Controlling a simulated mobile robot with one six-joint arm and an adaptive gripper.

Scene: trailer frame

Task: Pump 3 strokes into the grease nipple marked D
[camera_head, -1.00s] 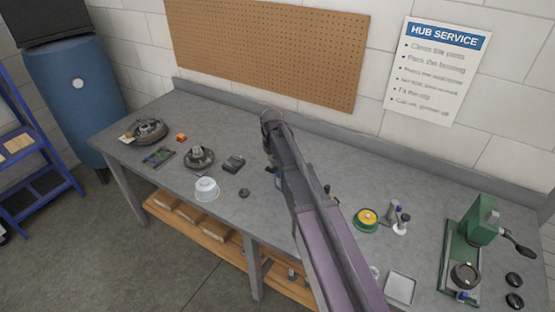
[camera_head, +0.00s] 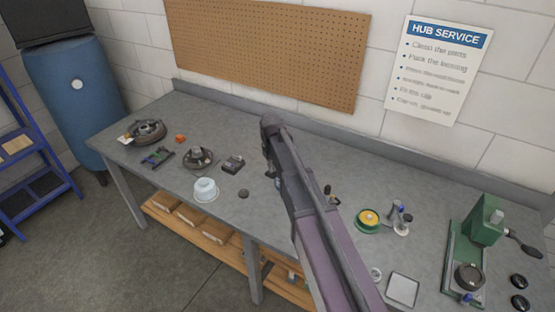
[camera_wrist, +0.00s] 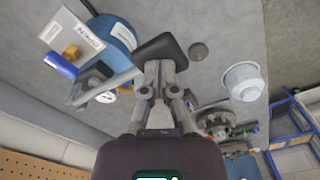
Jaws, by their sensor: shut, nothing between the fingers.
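My gripper (camera_wrist: 160,62) is shut and empty, with its dark fingertips over the grey bench (camera_wrist: 215,75). It also shows at the end of my arm in the head view (camera_head: 269,168), small and mostly hidden by the arm. The fingertips look close to this assembly; contact cannot be told. I cannot make out a nipple or a letter D.
A white tub (camera_head: 205,190) and a dark disc (camera_head: 243,194) stand left of my arm, with hub parts (camera_head: 198,157) beyond. Right are a green-and-yellow round tin (camera_head: 367,220), a pale tray (camera_head: 402,289) and a green press (camera_head: 484,222). A pegboard wall (camera_head: 270,50) rises behind.

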